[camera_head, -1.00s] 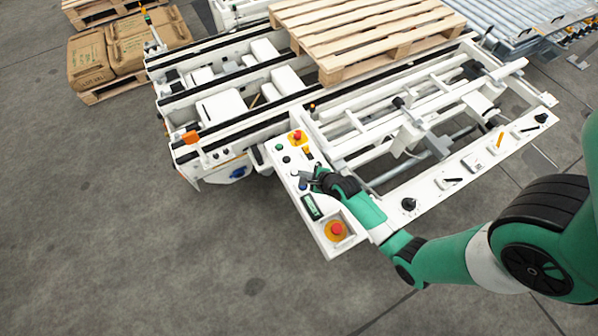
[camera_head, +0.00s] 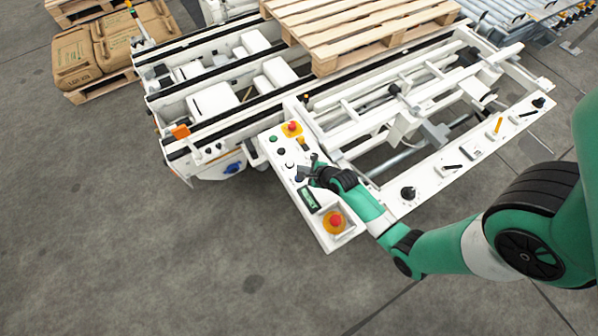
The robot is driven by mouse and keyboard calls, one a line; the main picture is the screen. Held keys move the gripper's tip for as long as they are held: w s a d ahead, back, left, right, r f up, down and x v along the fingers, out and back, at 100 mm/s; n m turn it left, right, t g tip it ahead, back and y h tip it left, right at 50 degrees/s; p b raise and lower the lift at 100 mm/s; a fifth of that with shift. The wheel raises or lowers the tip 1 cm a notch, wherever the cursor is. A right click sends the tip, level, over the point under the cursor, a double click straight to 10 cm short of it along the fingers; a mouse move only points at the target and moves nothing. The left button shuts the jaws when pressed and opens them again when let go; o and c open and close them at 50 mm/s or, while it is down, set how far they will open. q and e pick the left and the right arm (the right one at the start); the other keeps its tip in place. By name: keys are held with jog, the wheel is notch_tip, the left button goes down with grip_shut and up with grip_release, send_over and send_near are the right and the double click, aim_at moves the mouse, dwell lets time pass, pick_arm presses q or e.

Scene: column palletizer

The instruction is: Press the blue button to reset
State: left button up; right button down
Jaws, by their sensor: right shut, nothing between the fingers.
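The white control panel (camera_head: 322,237) carries several buttons. The blue button (camera_head: 299,178) is small and dark, on the panel's left side just above the dark display (camera_head: 308,198). My right gripper (camera_head: 303,171) is shut and empty, with its fingertips over the panel right beside the blue button. The fingers partly cover that area, and I cannot tell whether they touch the button. My left gripper is not in view.
A red emergency button (camera_head: 335,221) sits at the panel's near end and another (camera_head: 292,127) at its far end. A green button (camera_head: 273,138) is at the upper left. The conveyor frame (camera_head: 440,175) and a wooden pallet (camera_head: 355,35) lie beyond.

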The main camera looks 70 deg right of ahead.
notch_tip(320, 180, down, 4)
jog(key=shift+r+b, duration=0.1)
jog(key=shift+b, duration=1.05)
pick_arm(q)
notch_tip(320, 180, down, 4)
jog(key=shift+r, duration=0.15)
pick_arm(e)
jog(key=shift+f, duration=0.2)
jog(key=shift+f, duration=0.15)
dwell(0.3)
pick_arm(q)
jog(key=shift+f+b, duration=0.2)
jog(key=shift+b, duration=0.1)
pick_arm(e)
jog(key=shift+f, duration=0.25)
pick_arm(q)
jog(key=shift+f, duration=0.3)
pick_arm(e)
jog(key=shift+f, duration=0.45)
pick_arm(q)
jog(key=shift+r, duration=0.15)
pick_arm(e)
jog(key=shift+r, duration=0.15)
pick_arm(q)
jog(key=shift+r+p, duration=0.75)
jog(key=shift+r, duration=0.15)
pick_arm(e)
jog(key=shift+r, duration=0.75)
